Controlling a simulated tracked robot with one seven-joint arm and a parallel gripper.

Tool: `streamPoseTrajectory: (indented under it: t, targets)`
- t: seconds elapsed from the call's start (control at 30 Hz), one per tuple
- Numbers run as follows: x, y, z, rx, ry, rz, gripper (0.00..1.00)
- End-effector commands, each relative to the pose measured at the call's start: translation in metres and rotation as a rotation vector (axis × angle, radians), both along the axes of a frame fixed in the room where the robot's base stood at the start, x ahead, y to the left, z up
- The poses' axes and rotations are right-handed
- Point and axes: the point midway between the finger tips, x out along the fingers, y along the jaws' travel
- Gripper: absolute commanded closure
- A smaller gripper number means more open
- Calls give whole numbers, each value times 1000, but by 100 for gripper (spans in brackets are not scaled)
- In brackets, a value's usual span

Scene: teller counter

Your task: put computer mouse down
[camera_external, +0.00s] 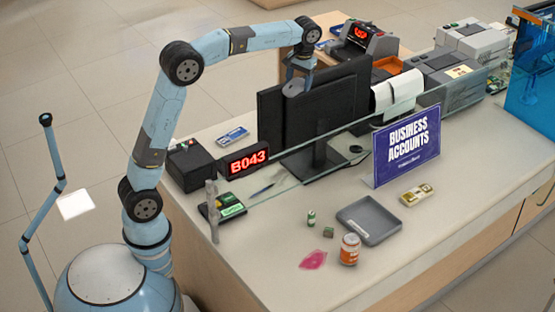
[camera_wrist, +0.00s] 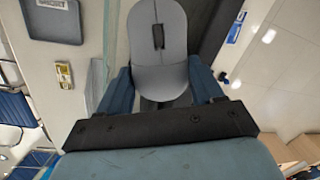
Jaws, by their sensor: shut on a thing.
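The computer mouse (camera_wrist: 158,40) is grey with a dark scroll wheel and fills the top middle of the wrist view. My gripper (camera_wrist: 160,80) is shut on it, with a blue finger on each side. In the external view my gripper (camera_external: 301,64) is high over the counter, at the upper edge of the black monitor (camera_external: 345,95). The mouse (camera_external: 293,87) hangs below it, overlapping the monitor's top left in the picture. I cannot tell whether the mouse touches the monitor.
A glass divider crosses the counter (camera_external: 265,262). A grey tray (camera_external: 369,219), a jar (camera_external: 349,249), and a blue sign (camera_external: 407,146) stand in front of it. The B043 display (camera_external: 248,161) and a black box (camera_external: 190,165) are left of the monitor. The counter's front right is clear.

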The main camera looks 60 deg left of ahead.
Motion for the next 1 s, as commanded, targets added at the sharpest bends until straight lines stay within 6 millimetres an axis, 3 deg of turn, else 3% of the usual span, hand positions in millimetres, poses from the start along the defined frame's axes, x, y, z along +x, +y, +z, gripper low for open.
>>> streamPoseTrajectory:
  t: [0.1,0.47,0.7,1.0]
  targets:
    - [-9,-45,-27,0,4,-26,66]
    - [-62,-167,-108,1,3,-95,66]
    - [-117,-236,-159,1,2,-145,66]
    - [-203,-301,-221,2,3,-213,66]
